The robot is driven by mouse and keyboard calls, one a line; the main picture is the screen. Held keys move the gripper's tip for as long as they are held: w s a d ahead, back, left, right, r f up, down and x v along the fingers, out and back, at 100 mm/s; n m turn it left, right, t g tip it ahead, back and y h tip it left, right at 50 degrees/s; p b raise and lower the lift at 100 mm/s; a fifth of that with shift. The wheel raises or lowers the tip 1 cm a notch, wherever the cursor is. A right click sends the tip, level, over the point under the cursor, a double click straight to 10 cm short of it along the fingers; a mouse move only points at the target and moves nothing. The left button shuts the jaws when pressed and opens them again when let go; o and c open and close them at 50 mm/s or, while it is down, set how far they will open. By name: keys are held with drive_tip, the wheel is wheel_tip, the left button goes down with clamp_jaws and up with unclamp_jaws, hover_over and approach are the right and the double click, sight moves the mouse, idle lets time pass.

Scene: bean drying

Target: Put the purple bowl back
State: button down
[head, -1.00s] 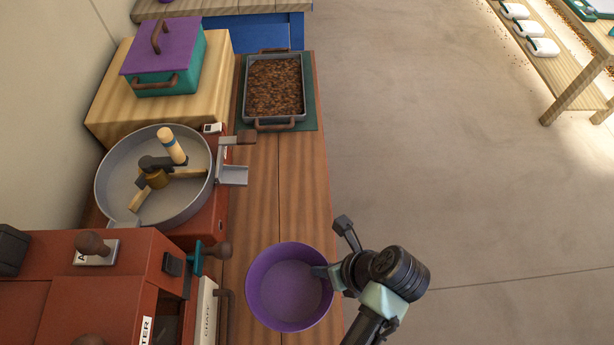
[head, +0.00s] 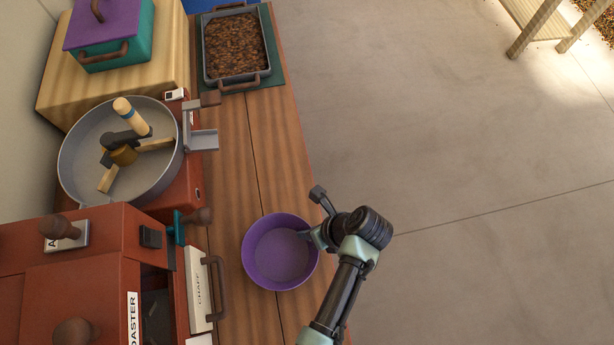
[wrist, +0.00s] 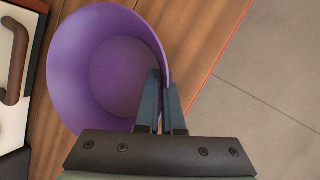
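The purple bowl (head: 281,252) is upright and empty at the right edge of the wooden counter, in front of the red roaster. In the wrist view the bowl (wrist: 115,75) fills the upper left. My gripper (head: 310,237) is at the bowl's right rim. In the wrist view my gripper (wrist: 164,88) has one finger inside the bowl and one outside, close together with the wall pinched between them. Whether the bowl's base touches the counter cannot be told.
The wooden counter (head: 232,160) is clear behind the bowl. The chaff drawer (head: 200,290) and its handle are close to the bowl's left. A tray of beans (head: 236,80) lies at the back. A round cooling pan (head: 80,150) stands left, and open floor (head: 450,170) lies right.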

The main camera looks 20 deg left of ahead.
drive_tip(key=c, duration=1.1)
unclamp_jaws()
drive_tip(key=shift+o, duration=0.2)
